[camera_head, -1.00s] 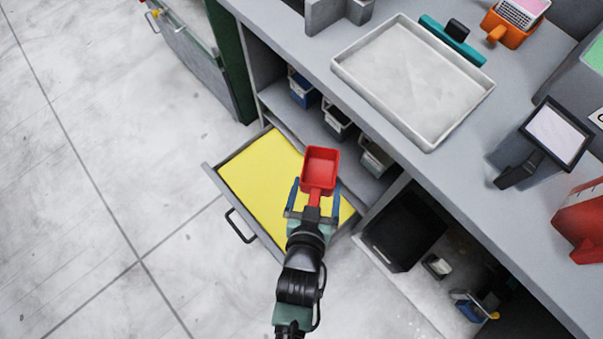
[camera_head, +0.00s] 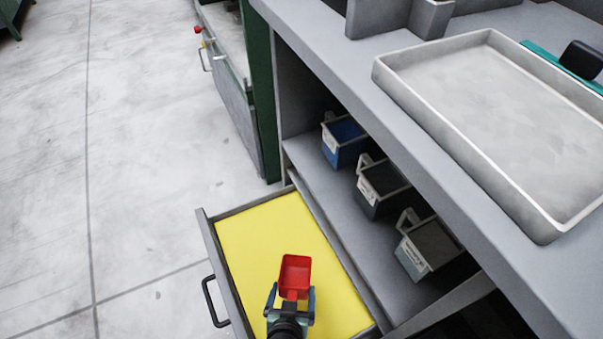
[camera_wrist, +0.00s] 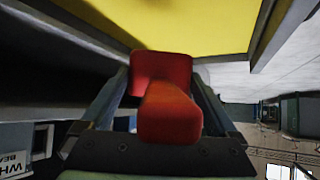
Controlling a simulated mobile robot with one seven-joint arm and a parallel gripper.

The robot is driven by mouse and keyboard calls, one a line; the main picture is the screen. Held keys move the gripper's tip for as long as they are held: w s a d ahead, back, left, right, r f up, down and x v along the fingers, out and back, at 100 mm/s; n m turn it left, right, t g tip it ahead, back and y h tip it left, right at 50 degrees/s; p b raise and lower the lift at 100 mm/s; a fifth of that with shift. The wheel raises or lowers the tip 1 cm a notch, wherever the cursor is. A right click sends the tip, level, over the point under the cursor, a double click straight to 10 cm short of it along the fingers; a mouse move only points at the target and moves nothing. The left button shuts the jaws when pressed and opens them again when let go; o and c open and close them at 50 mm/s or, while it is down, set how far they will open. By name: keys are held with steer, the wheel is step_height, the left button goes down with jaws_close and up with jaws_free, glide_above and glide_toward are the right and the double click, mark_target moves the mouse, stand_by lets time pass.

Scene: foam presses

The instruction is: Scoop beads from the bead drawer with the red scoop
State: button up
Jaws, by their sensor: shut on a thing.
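The red scoop (camera_head: 295,274) is in my gripper (camera_head: 290,304), which is shut on its handle. In the head view the scoop's open bowl faces up and looks empty. It is over the near part of the open bead drawer (camera_head: 209,250), which has a flat yellow fill of beads (camera_head: 270,240). The scoop's height above the beads is hard to judge. In the wrist view the scoop (camera_wrist: 165,105) lies between the two fingers, with yellow behind it.
A shelf right of the drawer holds a blue bin (camera_head: 343,141), a dark bin (camera_head: 381,188) and a grey bin (camera_head: 427,247). The counter above carries a pale tray (camera_head: 440,128). Open floor (camera_head: 140,190) lies to the left.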

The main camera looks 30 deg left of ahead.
mark_target(292, 293)
steer(key=f, duration=0.2)
steer(key=f+b, duration=0.1)
steer(key=shift+w+a, duration=0.15)
steer(key=shift+a, duration=0.1)
steer(key=shift+w+a+g+p, duration=0.1)
steer(key=shift+g+p, duration=0.2)
